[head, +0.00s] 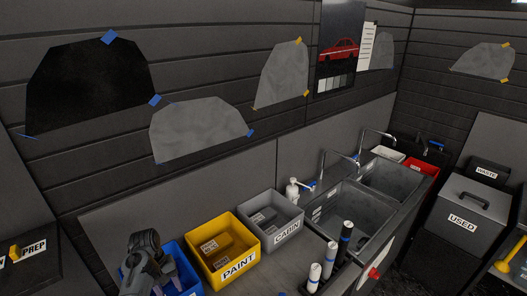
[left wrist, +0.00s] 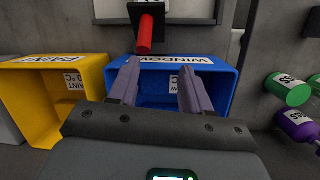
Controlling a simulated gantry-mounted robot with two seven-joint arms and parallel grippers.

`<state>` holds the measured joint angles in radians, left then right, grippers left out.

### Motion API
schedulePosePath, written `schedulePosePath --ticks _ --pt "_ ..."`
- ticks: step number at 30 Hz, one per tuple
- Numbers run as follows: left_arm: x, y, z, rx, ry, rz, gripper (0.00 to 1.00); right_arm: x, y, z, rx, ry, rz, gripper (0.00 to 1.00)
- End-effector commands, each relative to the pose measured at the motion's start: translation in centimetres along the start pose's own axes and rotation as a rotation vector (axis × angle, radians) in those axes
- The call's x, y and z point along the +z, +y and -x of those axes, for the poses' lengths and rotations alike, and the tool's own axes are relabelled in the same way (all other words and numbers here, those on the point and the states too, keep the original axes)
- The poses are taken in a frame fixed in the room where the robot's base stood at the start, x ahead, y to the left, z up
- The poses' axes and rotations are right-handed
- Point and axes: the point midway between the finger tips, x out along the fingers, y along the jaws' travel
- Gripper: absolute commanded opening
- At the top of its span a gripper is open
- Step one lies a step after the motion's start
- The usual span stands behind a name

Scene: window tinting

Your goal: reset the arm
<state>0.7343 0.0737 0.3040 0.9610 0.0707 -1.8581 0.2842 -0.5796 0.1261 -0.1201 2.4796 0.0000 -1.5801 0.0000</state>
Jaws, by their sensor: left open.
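My left gripper (head: 150,265) is low at the left of the head view, over the blue bin (head: 186,284), and hides part of it. In the left wrist view the two fingers of the left gripper (left wrist: 158,75) are spread apart with nothing between them. They point at the blue bin (left wrist: 222,78), labelled WINDOW. A labelled item lies inside that bin, partly hidden by the fingers. My right gripper is in neither view.
A yellow PAINT bin (head: 241,273) and grey CABIN bin (head: 289,226) stand to the right, before the sinks (head: 345,215).

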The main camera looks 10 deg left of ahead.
Motion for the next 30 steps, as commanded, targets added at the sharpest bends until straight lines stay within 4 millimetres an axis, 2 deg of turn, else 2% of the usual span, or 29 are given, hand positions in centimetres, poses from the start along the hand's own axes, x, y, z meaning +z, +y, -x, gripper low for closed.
schedulePosePath --ticks 5,8,13,17,21,24,27,30 --pt "2.6 -3.9 -2.2 -0.085 0.117 -0.078 0.48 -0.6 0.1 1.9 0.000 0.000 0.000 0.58" --pt "5.4 -5.8 -3.1 -0.134 0.192 -0.159 0.48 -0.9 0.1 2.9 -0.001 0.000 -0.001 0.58" --pt "12.0 -7.6 -3.8 -0.190 0.300 -0.337 0.48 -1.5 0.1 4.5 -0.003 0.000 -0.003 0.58" --pt "18.3 -8.1 -3.2 -0.197 0.363 -0.483 0.48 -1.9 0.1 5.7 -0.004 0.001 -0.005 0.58" --pt "25.0 -8.1 -1.7 -0.175 0.412 -0.623 0.48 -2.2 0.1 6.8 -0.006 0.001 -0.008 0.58" --pt "29.1 -8.0 -0.3 -0.149 0.437 -0.699 0.48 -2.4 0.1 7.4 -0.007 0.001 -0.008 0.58" --pt "32.1 -7.9 0.9 -0.125 0.453 -0.754 0.48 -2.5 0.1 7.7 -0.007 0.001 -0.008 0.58" --pt "34.0 -7.8 1.9 -0.105 0.465 -0.786 0.48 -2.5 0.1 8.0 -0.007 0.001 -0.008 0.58"
